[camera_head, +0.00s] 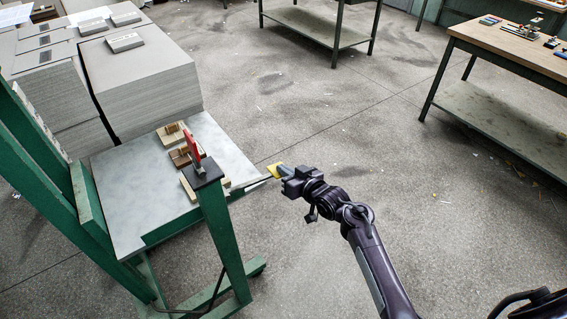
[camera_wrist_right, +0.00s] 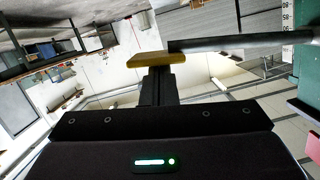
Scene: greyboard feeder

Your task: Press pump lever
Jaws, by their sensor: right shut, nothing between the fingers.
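The pump lever is a thin dark rod (camera_head: 250,184) that sticks out to the right from the green stand. A yellow end piece (camera_head: 273,171) sits at its outer tip. My right gripper (camera_head: 282,171) is at this yellow piece, shut with nothing in it. In the right wrist view the shut fingers (camera_wrist_right: 157,84) point at the yellow piece (camera_wrist_right: 150,60), and the rod (camera_wrist_right: 240,43) runs off to the right behind it. The fingertips meet the yellow piece in the picture, but I cannot tell whether they touch. My left gripper is not in view.
The green stand carries a pale tabletop (camera_head: 128,202) with small wooden blocks (camera_head: 171,134) and an upright red piece (camera_head: 192,143) near a dark-topped post (camera_head: 222,232). Tall stacks of greyboard (camera_head: 140,85) stand behind. A workbench (camera_head: 500,45) is at the right. The floor between is clear.

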